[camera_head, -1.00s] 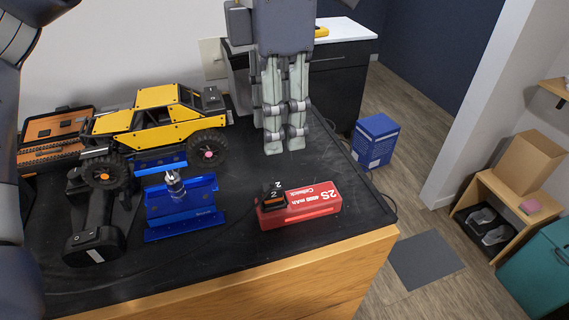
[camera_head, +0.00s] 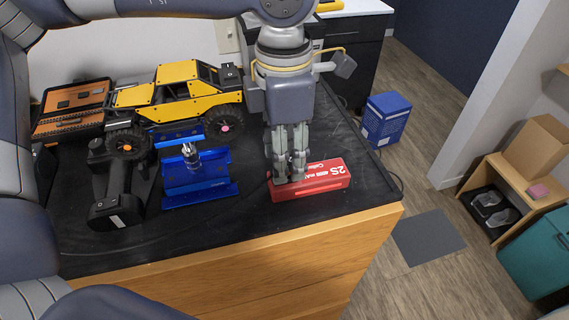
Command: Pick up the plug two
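My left gripper (camera_head: 289,177) points straight down over the left part of the red battery (camera_head: 325,178) marked 2S. Its two fingers are close together, with their tips at the battery's top. Plug two, a small black block marked 2 that lay on this part of the battery a second ago, is hidden behind the fingers. I cannot tell whether the fingers hold it. My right gripper is out of view.
On the black mat (camera_head: 250,220) stand a blue stand (camera_head: 200,180), a black power tool (camera_head: 117,190) and a yellow crawler (camera_head: 170,97). An orange case (camera_head: 72,108) lies at the back left. The table's front edge is close to the battery.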

